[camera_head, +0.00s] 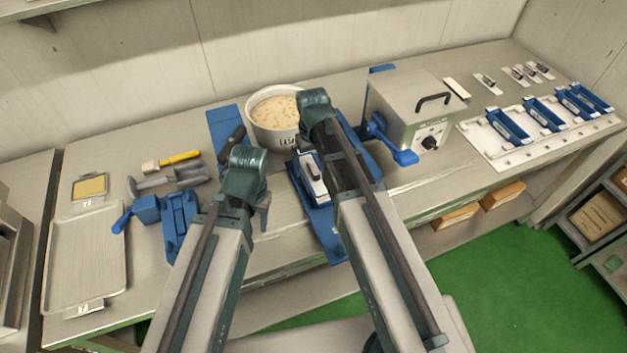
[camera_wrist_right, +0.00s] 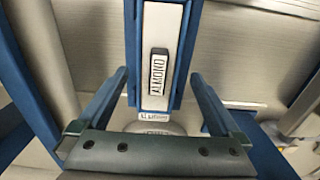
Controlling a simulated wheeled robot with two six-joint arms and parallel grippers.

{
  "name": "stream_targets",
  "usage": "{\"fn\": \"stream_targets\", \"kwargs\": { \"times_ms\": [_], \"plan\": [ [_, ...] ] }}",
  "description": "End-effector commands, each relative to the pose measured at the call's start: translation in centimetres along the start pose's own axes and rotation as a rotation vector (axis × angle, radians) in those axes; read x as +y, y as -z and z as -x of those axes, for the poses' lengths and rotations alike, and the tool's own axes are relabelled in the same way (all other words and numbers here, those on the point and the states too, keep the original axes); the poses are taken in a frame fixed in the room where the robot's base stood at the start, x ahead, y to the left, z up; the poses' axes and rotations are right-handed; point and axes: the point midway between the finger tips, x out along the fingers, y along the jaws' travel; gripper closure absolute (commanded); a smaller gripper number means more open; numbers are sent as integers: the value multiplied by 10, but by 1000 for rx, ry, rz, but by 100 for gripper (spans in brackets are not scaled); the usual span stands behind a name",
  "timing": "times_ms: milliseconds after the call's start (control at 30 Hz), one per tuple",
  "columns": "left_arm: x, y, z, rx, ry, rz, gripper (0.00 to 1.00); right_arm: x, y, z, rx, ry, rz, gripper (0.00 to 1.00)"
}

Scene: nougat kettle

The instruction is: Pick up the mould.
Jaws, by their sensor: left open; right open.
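A narrow blue mould with a white top marked ALMOND (camera_wrist_right: 158,25) lies lengthwise in the right wrist view. In the head view it appears as the white-topped piece (camera_head: 311,178) on a blue stand, partly covered by my right arm. My right gripper (camera_wrist_right: 159,88) is open, with one finger on each side of the mould's near end. I cannot tell whether the fingers touch its walls. My left gripper (camera_head: 240,205) points down over the bench's front part, left of the stand, and is open and empty.
A white pot of nougat (camera_head: 275,112) stands behind my grippers. A steel box with a blue lever (camera_head: 415,110) is to the right. Several blue moulds (camera_head: 508,126) sit on a white rack at far right. A blue fixture (camera_head: 178,220) and tray (camera_head: 85,260) are at left.

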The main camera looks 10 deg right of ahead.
Motion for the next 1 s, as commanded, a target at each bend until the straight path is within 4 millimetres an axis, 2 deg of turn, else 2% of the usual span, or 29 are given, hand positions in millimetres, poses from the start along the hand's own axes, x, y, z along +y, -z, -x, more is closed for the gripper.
{"fn": "stream_targets", "kwargs": {
  "times_ms": [33,300,633,1000],
  "plan": [
    [1,1,-10,0,0,0,55,1,-1,-10,0,0,0,0],
    [4,2,-42,0,0,1,55,3,-2,-43,0,0,0,0],
    [4,3,-44,0,0,1,55,3,-2,-44,0,0,0,0],
    [4,3,-44,0,0,1,55,3,-2,-44,0,0,0,67]
  ]
}}
